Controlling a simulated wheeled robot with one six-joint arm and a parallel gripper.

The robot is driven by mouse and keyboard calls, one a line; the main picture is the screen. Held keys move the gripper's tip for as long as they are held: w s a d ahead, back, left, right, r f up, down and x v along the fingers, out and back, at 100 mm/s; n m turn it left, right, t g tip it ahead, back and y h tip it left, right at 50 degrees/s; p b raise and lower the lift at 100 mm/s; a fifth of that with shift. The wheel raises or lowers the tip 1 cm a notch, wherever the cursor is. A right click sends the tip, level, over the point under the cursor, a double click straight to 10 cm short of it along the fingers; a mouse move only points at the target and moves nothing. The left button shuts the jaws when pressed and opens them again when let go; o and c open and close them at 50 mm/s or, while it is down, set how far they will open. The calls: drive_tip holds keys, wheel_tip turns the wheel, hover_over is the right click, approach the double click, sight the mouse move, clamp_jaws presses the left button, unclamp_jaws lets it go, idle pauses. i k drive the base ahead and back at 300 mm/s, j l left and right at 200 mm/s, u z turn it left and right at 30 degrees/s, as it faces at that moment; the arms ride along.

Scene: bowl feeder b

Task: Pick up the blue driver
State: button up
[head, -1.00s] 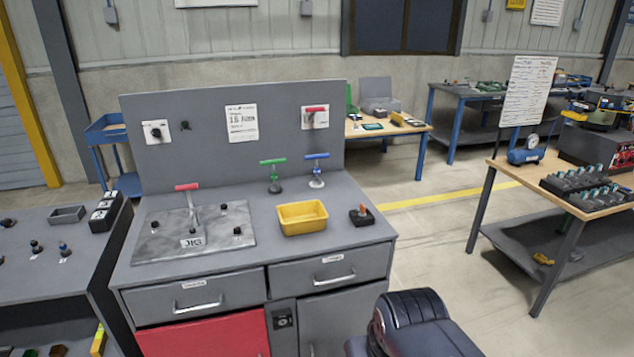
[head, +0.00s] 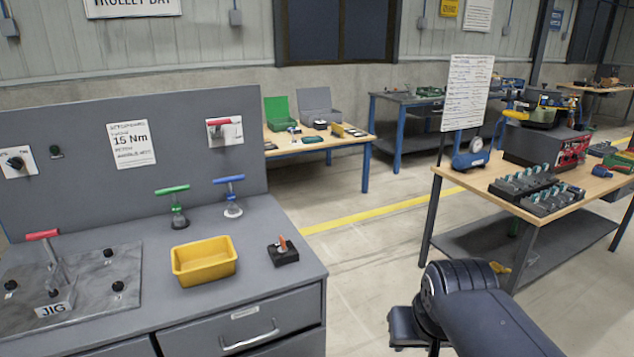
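The blue driver (head: 231,192), with a blue T-handle, stands upright on the grey bench (head: 285,215) near its back panel. A green driver (head: 174,203) of the same shape stands just left of it. A red-handled driver (head: 45,240) stands in the metal plate marked JIG (head: 100,265) at the lower left. My arm shows at the lower right, in front of the bench's right side and apart from the drivers.
A yellow tray (head: 204,263) sits in front of the drivers. A small dark block with an orange-topped piece (head: 283,251) is to its right. A wooden table (head: 440,172) with holders stands at the right. Open floor (head: 370,240) lies between bench and table.

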sight(232, 208)
drive_tip(key=i+l+z, duration=0.6)
drive_tip(key=z, duration=0.25)
drive_tip(key=i+l+z, duration=0.1)
drive_tip(key=i+z, duration=0.3)
drive_tip(key=i+j+u, duration=0.1)
drive_tip(key=i+u, duration=0.3)
drive_tip(key=i+l+u, duration=0.1)
drive_tip(key=i+u, duration=0.3)
drive_tip(key=i, duration=0.15)
drive_tip(key=i+l+u, duration=0.25)
drive_tip(key=i+u, duration=0.15)
drive_tip(key=i+j+u, duration=0.15)
drive_tip(key=i+u, duration=1.05)
drive_tip(key=i+l+u, duration=0.4)
drive_tip(key=i+j+u, duration=0.1)
drive_tip(key=u, duration=0.35)
drive_tip(key=i+u, duration=0.25)
drive_tip(key=u, duration=0.2)
drive_tip(key=i+u, duration=0.15)
drive_tip(key=u, duration=0.3)
drive_tip(key=i+l+u, duration=0.1)
drive_tip(key=u, duration=0.35)
drive_tip(key=i+l+u, duration=0.1)
drive_tip(key=u, duration=0.15)
drive_tip(key=i+l+u, duration=0.15)
drive_tip(key=u, duration=0.15)
drive_tip(key=i+l, duration=0.05)
drive_tip(key=i, duration=0.1)
